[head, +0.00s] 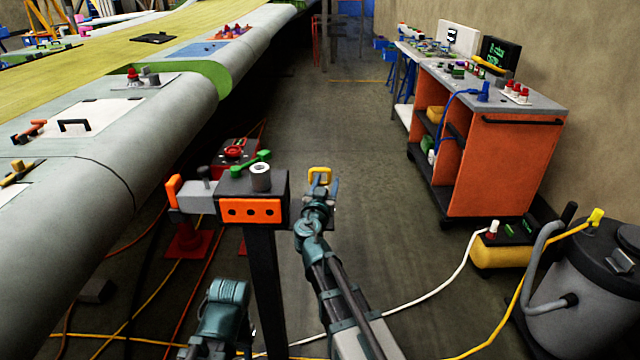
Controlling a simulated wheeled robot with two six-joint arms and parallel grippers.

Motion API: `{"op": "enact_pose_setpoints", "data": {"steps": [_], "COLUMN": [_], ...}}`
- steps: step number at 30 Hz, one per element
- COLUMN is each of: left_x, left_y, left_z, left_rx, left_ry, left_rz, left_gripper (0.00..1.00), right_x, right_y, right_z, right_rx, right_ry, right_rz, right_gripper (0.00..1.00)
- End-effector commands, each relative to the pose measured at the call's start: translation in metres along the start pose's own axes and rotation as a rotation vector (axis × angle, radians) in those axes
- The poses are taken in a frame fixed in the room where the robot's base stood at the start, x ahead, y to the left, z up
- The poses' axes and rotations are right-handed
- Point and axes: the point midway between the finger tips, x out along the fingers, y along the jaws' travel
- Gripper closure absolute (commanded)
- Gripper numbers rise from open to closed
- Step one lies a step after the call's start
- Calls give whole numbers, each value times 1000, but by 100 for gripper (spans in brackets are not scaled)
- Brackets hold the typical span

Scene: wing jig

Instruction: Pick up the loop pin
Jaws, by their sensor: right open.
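A yellow loop (320,172), which looks like the loop pin's handle, shows just right of the black fixture block (280,184) on its post. The lower part of the pin is hidden behind my right gripper. My right gripper (322,186) is open, with its fingertips right at the yellow loop. I cannot tell whether they touch it or whether the loop is between them. Part of my left arm shows at the bottom left, but its gripper fingers are not in view.
The wing (100,205) fills the left. An orange cart (510,165) and a grey drum (580,300) stand right. The middle floor is clear.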

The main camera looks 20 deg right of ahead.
Motion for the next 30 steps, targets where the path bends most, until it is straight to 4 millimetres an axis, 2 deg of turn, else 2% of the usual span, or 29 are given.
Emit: {"op": "enact_pose_setpoints", "data": {"steps": [1, 5, 12, 14, 21, 30], "left_x": [0, 0, 0, 0, 0, 0], "left_y": [0, 0, 0, 0, 0, 0], "left_z": [0, 0, 0, 0, 0, 0], "left_rx": [0, 0, 0, 0, 0, 0], "left_ry": [0, 0, 0, 0, 0, 0], "left_rz": [0, 0, 0, 0, 0, 0], "left_gripper": [50, 50, 50, 50, 50, 50], "right_x": [11, 28, 30, 30, 30, 29], "right_y": [1, 1, 2, 2, 2, 1], "right_z": [0, 0, 0, 0, 0, 0], "right_rx": [0, 0, 0, 0, 0, 0], "right_ry": [0, 0, 0, 0, 0, 0], "right_rz": [2, 1, 0, 0, 0, 0], "right_gripper": [50, 50, 50, 57, 100, 100]}}
